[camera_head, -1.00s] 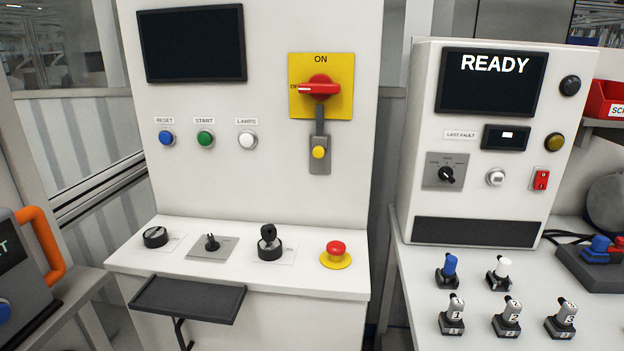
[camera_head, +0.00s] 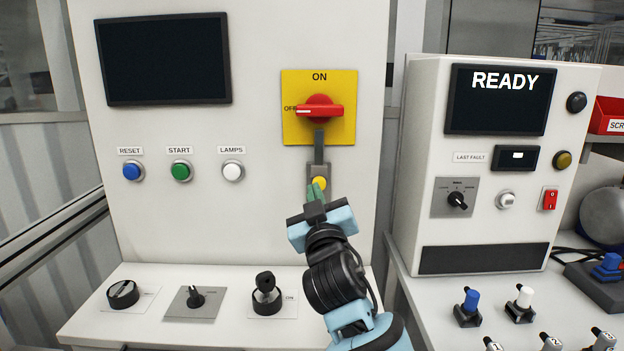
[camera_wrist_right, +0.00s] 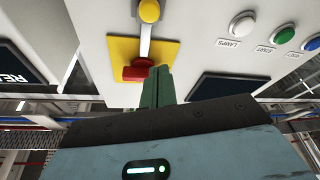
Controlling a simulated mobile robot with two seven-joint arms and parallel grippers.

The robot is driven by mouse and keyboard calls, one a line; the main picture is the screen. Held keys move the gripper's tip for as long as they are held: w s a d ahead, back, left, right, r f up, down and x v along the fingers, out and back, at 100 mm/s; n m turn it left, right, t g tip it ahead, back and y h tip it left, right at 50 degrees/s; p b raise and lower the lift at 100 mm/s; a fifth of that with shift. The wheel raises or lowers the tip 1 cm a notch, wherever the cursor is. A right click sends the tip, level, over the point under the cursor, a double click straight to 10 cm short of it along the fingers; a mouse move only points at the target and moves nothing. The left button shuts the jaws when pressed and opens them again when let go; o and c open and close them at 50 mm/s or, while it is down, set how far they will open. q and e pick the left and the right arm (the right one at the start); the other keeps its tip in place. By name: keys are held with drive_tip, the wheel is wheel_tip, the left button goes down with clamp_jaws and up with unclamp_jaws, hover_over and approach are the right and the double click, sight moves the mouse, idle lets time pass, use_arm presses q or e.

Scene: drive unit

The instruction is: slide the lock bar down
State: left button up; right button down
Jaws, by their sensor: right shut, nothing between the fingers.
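The lock bar (camera_head: 319,150) is a narrow grey upright strip below the red rotary handle (camera_head: 320,111) on the yellow plate (camera_head: 292,128). Its round yellow knob (camera_head: 319,183) sits on a grey block at the lower end. My right gripper (camera_head: 316,191) is shut and empty, its green fingertips over the lower part of this block, just below the knob. Whether they touch cannot be told. The right wrist view shows the green fingers (camera_wrist_right: 157,86), the bar (camera_wrist_right: 146,40), the yellow knob (camera_wrist_right: 149,11) and the red handle (camera_wrist_right: 138,72). My left gripper is out of view.
The white cabinet carries RESET (camera_head: 133,171), START (camera_head: 181,170) and LAMPS (camera_head: 233,171) buttons left of the bar. A ledge below holds a black key switch (camera_head: 266,288) and knobs. A second cabinet (camera_head: 420,200) reading READY stands at right. The panel beside the bar is clear.

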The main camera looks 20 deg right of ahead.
sight(317, 179)
drive_tip(key=shift+r, duration=0.25)
drive_tip(key=shift+s+d, duration=0.1)
drive_tip(key=w, duration=0.3)
drive_tip(key=w+d, duration=0.1)
drive_tip(key=w, duration=0.2)
drive_tip(key=w+d, duration=0.1)
drive_tip(key=w, duration=0.2)
drive_tip(key=shift+w+d+r, duration=0.1)
drive_tip(key=shift+d, duration=0.1)
drive_tip(key=shift+d+f, duration=0.15)
drive_tip(key=shift+f, duration=0.3)
